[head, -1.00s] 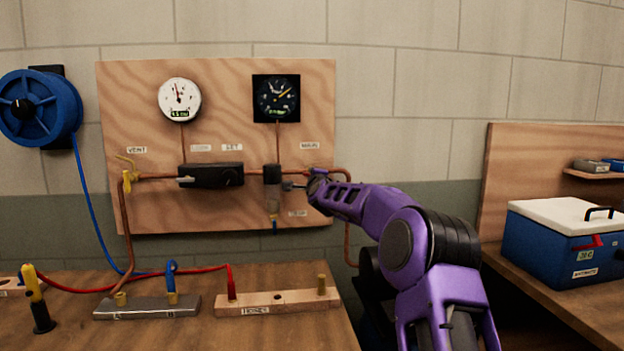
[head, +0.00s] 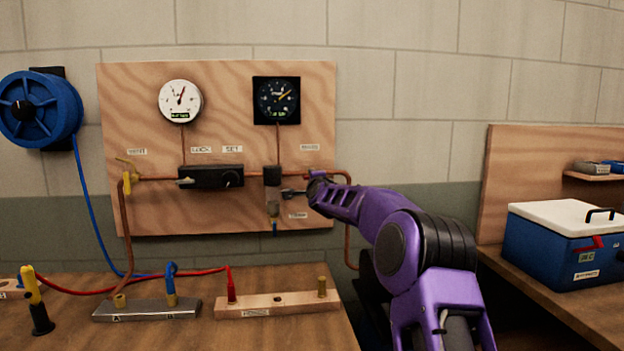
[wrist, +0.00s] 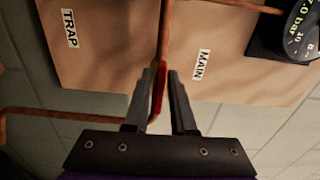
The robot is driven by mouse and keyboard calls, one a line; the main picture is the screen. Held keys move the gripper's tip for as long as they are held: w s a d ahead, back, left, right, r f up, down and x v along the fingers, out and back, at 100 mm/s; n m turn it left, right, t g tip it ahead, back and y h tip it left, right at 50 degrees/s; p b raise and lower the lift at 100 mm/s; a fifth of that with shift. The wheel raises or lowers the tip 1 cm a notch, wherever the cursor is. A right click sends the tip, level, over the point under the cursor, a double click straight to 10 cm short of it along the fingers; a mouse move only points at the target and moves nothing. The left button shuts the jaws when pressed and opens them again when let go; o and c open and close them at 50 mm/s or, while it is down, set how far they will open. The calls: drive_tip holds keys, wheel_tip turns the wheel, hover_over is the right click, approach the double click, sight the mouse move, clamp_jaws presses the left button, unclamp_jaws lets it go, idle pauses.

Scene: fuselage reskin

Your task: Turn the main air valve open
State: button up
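The main valve's red handle (wrist: 159,92) shows in the wrist view at the copper pipe, beside the MAIN label (wrist: 201,65). It lies between the two narrow fingers of my gripper (wrist: 160,75), seen nearly edge-on and slightly tilted. The fingers are close together and appear shut on it. In the head view my gripper (head: 293,193) is at the right part of the wooden panel (head: 225,85), just below the pipe. The handle is hidden there by my arm.
The panel carries a white gauge (head: 181,101), a black gauge (head: 277,100), a black regulator block (head: 211,177) and a yellow vent valve (head: 126,178). A bench (head: 190,337) with hoses and fittings is below. A blue cooler (head: 563,243) stands at right.

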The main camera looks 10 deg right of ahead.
drive_tip(key=shift+o, duration=1)
drive_tip(key=s+b, duration=0.1)
drive_tip(key=s, duration=1.6)
drive_tip(key=shift+s, duration=0.25)
drive_tip(key=shift+a, duration=0.1)
